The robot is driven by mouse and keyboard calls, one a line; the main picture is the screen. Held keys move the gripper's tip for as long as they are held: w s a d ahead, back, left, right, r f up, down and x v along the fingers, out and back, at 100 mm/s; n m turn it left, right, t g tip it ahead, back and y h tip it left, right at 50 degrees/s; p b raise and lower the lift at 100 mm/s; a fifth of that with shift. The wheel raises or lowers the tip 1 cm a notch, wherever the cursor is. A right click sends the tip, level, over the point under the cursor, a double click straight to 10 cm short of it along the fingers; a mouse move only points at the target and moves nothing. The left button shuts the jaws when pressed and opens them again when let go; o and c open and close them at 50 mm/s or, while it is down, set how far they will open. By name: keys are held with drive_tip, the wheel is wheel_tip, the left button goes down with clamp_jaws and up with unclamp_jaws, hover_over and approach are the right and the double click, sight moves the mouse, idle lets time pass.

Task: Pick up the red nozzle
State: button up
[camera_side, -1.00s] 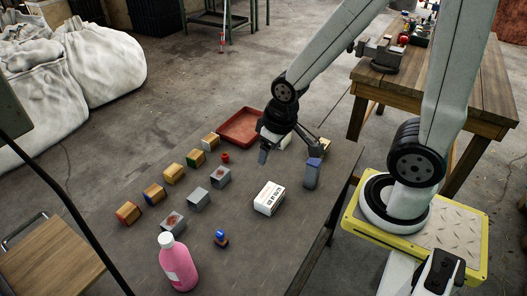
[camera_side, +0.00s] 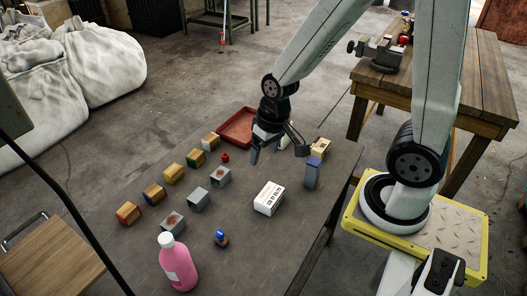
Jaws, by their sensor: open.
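The red nozzle (camera_side: 225,157) is a small red piece standing on the dark table (camera_side: 232,275), just in front of the red tray (camera_side: 232,138). My gripper (camera_side: 278,155) is above the table to the right of the nozzle, apart from it. Its two fingers are spread and point down, with nothing held between them. The nearer finger is on the left, toward the nozzle.
A row of wooden blocks (camera_side: 173,173) with coloured ends and several grey blocks (camera_side: 199,199) stand left and in front of the nozzle. A white box (camera_side: 269,198), a grey blue-topped container (camera_side: 313,173), a yellowish block (camera_side: 321,146), a pink bottle (camera_side: 178,264) and a small blue-topped piece (camera_side: 221,238) stand around.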

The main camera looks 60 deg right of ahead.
drive_tip(key=w+d+f+m+y, duration=0.1)
drive_tip(key=w+f+m+y, duration=0.3)
drive_tip(key=w+f+m, duration=0.5)
drive_tip(key=m+t, duration=1.1)
drive_tip(key=m, duration=0.9)
approach(227, 155)
drive_tip(key=x, duration=0.3)
drive_tip(key=shift+w+d+r, duration=0.2)
drive_tip(key=shift+r, duration=0.05)
drive_tip(key=shift+x, duration=1.3)
drive_tip(key=shift+a, duration=0.15)
drive_tip(key=shift+x, duration=2.55)
drive_tip(key=shift+s+a+f, duration=0.1)
drive_tip(key=shift+f, duration=0.05)
